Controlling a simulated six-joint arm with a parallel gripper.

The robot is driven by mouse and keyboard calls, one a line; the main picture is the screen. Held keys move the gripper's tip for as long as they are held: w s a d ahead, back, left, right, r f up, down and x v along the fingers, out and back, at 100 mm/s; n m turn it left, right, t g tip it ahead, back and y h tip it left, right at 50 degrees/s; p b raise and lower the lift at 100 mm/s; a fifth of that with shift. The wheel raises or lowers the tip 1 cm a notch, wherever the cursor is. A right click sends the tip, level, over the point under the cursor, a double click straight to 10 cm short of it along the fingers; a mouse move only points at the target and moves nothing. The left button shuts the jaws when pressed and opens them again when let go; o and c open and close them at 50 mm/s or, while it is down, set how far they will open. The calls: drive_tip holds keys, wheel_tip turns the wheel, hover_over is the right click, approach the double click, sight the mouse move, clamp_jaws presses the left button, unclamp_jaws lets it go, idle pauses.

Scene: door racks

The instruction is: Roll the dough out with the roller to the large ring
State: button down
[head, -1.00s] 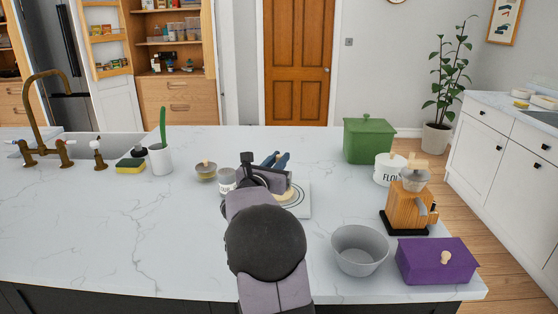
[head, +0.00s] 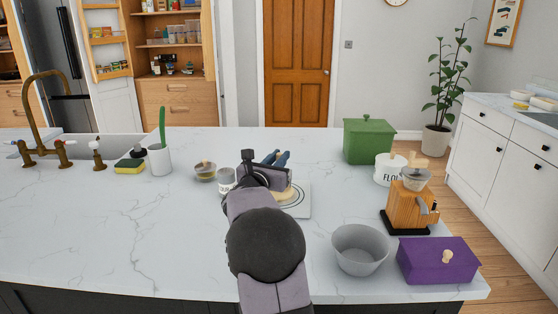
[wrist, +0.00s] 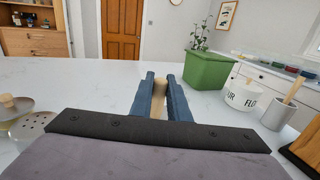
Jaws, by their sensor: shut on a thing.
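My gripper (head: 277,158) is over the back of a white mat (head: 303,209) in the head view, with its blue fingers pointing away. In the wrist view my gripper (wrist: 160,82) is shut on a pale wooden piece, the roller (wrist: 159,88), which shows between the fingers. A pale, dough-coloured shape (head: 287,193) shows on the mat beside my wrist; I take it for the dough. Part of a ring printed on the mat shows to its right. My arm hides the mat's left part, and the dough's full outline and its contact with the roller cannot be seen.
A green lidded box (head: 369,141), a flour jar (head: 390,169) and a wooden grinder (head: 410,207) stand right of the mat. A grey bowl (head: 360,250) and purple box (head: 437,261) are at front right. Small pots stand left of my gripper. The counter's left front is clear.

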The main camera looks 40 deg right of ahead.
drive_tip(key=shift+f, duration=0.2)
drive_tip(key=shift+w+d+r, duration=0.1)
drive_tip(key=shift+w+d, duration=0.4)
drive_tip(key=shift+d, duration=0.05)
drive_tip(key=shift+a, duration=0.1)
drive_tip(key=shift+s+a+b, duration=0.95)
drive_tip(key=shift+a+b, duration=0.05)
drive_tip(key=shift+b, duration=0.25)
drive_tip(key=shift+s+a+b, duration=0.9)
drive_tip(key=shift+a+b, duration=0.15)
drive_tip(key=shift+f, duration=0.2)
